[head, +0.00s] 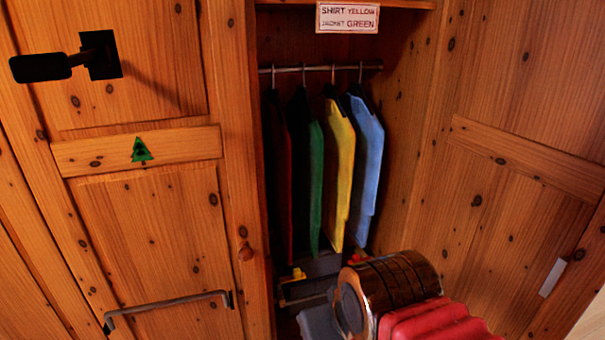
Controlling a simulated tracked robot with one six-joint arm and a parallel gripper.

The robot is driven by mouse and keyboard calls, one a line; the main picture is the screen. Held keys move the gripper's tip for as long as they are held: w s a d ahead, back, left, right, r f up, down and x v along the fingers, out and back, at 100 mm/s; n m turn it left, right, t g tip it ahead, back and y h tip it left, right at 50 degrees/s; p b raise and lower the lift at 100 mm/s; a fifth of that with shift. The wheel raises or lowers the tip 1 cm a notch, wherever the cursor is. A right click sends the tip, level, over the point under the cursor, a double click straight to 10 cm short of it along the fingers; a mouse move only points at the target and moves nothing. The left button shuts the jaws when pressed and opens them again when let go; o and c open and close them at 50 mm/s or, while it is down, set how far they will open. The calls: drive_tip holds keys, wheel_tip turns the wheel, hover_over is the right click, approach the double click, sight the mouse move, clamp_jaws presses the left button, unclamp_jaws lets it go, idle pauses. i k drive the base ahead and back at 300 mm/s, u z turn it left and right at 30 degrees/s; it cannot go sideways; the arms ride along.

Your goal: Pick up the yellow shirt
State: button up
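The yellow shirt (340,172) hangs in the open wardrobe, on a hanger on the metal rail (318,69). It hangs edge-on, between a green garment (315,180) on its left and a light blue one (365,165) on its right. A dark red garment (278,175) hangs at the far left. My arm shows at the bottom, in front of the wardrobe and below the garments. A grey and dark part with small yellow bits, low in the opening, may be my gripper (318,280). My arm partly hides it, and its fingers cannot be made out.
A sign (347,17) above the rail reads "SHIRT YELLOW, JACKET GREEN". A wooden door with a black handle (65,62), a green tree emblem (141,150) and a metal bar (168,305) stands at the left. A wooden panel (500,150) borders the opening on the right.

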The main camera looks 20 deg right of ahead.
sight(339, 135)
drive_tip(key=u, duration=1.35)
drive_tip(key=k, duration=0.75)
drive_tip(key=z, duration=0.7)
drive_tip(key=i, duration=1)
drive_tip(key=z, duration=0.05)
